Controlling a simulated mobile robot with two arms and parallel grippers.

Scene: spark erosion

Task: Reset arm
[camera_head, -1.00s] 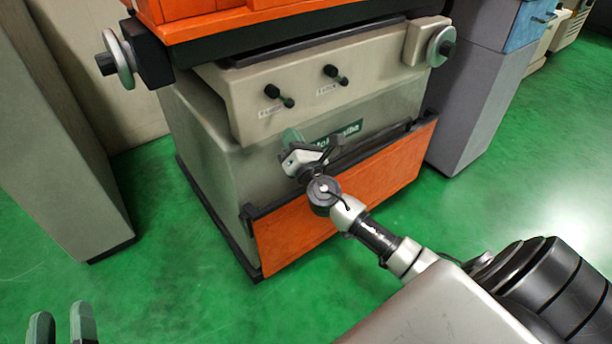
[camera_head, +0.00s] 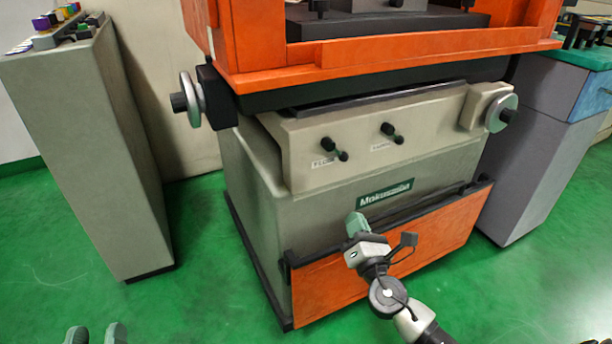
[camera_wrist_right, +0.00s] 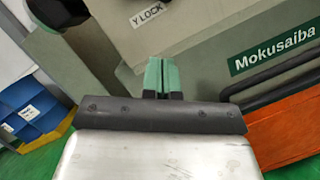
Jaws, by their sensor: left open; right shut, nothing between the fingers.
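My right gripper (camera_head: 357,224) is in front of the lower part of the spark erosion machine (camera_head: 330,190), near its "Mokusaiba" label (camera_head: 384,194). Its green fingers are together with nothing between them. In the right wrist view the gripper (camera_wrist_right: 162,75) also shows shut and empty, with the machine's grey body behind it. I cannot tell from the views how far it is from the machine. My left gripper (camera_head: 96,334) shows only as two green fingertips at the bottom left edge. They stand apart and empty over the green floor.
An orange panel (camera_head: 440,240) covers the machine's lower front. Handwheels stick out at its left (camera_head: 192,99) and right (camera_head: 501,113). A grey control console (camera_head: 90,150) stands at the left, and a grey cabinet (camera_head: 535,150) at the right. Green floor lies open between console and machine.

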